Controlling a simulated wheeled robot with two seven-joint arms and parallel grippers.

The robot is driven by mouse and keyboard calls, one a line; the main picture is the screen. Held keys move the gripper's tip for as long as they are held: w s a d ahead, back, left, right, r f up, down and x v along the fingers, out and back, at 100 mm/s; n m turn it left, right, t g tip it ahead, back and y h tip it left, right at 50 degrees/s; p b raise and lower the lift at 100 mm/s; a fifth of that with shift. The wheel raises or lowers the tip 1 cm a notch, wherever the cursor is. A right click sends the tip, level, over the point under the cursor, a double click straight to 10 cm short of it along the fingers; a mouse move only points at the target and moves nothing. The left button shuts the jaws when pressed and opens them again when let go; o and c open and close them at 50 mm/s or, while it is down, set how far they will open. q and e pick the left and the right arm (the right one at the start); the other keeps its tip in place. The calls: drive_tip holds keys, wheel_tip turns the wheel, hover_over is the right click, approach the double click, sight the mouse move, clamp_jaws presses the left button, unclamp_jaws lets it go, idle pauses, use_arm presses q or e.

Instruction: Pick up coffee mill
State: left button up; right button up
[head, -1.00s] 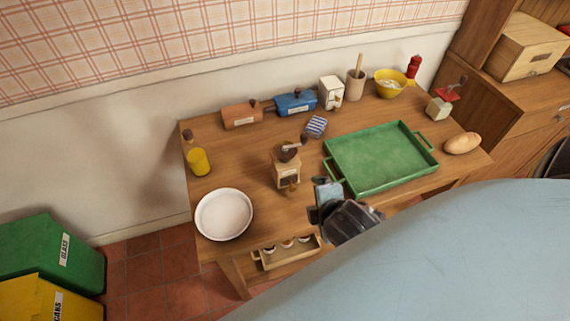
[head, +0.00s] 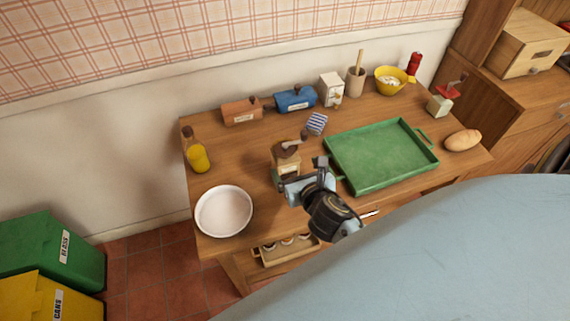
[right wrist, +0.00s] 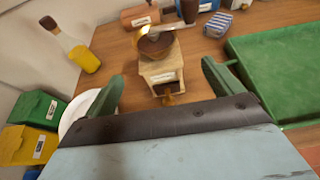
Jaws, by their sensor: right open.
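In the right wrist view the mill (right wrist: 163,72) is straight ahead, with a small drawer knob facing me. My right gripper (head: 301,172) is open, at the near side of the mill and hiding its lower part. In the right wrist view its two green fingers (right wrist: 165,86) stand left and right of the mill's front, with nothing gripped. My left gripper is not in view.
A green tray (head: 345,184) lies just right of the gripper. A white bowl (head: 223,212) is at the front left and a yellow bottle (head: 198,158) behind it. Canisters (head: 242,112) line the back. A red-topped mill (head: 441,105) and bread (head: 462,140) are at right.

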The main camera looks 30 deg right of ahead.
sight(287, 158)
drive_tip(key=b+x, duration=0.1)
drive_tip(key=x, duration=0.8)
drive_tip(key=shift+w+f, duration=0.2)
drive_tip(key=shift+r, duration=0.1)
drive_tip(key=c, duration=1.4)
